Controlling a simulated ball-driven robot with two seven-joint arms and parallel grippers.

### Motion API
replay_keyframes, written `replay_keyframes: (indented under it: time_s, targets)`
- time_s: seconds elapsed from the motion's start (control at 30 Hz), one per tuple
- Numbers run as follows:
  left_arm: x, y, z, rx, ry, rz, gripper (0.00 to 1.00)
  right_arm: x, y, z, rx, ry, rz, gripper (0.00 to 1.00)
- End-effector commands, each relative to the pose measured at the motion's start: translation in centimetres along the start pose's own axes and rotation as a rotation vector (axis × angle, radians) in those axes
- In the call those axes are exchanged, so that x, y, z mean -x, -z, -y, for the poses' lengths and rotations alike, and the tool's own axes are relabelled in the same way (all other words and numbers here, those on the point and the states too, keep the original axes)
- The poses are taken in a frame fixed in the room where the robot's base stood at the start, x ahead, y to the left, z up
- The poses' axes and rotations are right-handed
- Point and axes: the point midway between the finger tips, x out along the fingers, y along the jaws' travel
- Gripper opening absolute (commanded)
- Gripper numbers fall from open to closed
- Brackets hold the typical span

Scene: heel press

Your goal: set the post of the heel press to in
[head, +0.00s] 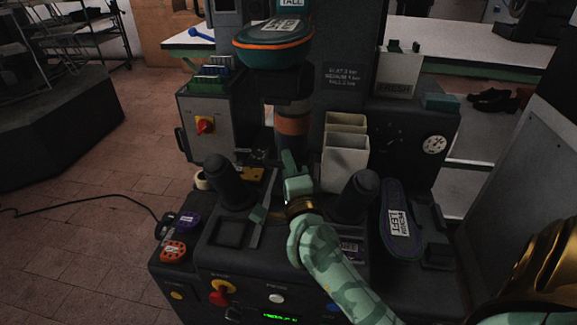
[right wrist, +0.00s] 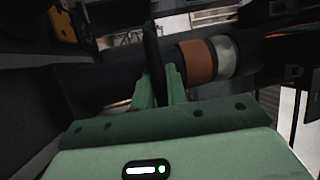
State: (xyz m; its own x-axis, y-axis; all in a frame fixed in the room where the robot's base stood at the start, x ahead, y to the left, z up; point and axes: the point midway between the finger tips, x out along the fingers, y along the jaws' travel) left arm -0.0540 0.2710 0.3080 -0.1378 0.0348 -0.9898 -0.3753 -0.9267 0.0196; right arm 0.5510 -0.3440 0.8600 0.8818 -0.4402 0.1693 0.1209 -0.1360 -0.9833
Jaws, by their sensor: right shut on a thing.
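The heel press stands in front of me, with its dark post (head: 292,108) upright below a teal and orange shoe-heel form (head: 272,42). The post has a copper-brown band, and in the right wrist view this copper band (right wrist: 197,62) sits beside a pale band. My right gripper (head: 289,163) is low in front of the post. In the right wrist view its two green fingers (right wrist: 158,88) are shut on a thin dark bar (right wrist: 151,45) that rises between them, close by the post. How the bar joins the post is hidden. My left gripper is not in view.
Two dark rounded pillars (head: 230,182) and (head: 357,195) flank my right gripper. Cream bins (head: 345,158) stand just right of the post. A grey box with a red switch (head: 205,125) is at left. A labelled sole (head: 401,220) lies at right.

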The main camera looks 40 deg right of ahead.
Motion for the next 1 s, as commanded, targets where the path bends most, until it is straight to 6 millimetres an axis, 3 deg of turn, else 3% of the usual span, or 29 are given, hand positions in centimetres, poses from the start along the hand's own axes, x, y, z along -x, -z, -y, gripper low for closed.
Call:
replay_keyframes:
  time_s: [0.17,0.47,0.5,0.57,0.87,1.0]
  targets:
    - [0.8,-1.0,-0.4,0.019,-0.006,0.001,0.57,-2.5,1.1,-0.1,0.003,0.003,-0.001,0.0]
    - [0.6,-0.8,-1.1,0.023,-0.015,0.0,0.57,-2.9,1.4,-0.5,0.001,0.0,-0.004,0.0]
    - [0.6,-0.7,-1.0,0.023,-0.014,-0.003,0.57,-2.9,1.4,-0.4,0.001,0.001,-0.005,0.2]
    - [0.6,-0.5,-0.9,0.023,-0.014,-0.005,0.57,-2.9,1.4,-0.4,0.001,0.001,-0.005,0.36]
    - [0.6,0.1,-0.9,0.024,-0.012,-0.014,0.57,-2.7,1.3,-0.4,0.001,0.0,-0.003,0.36]
    - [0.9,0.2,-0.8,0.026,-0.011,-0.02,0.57,-1.3,1.3,-0.3,0.0,-0.001,-0.002,0.36]
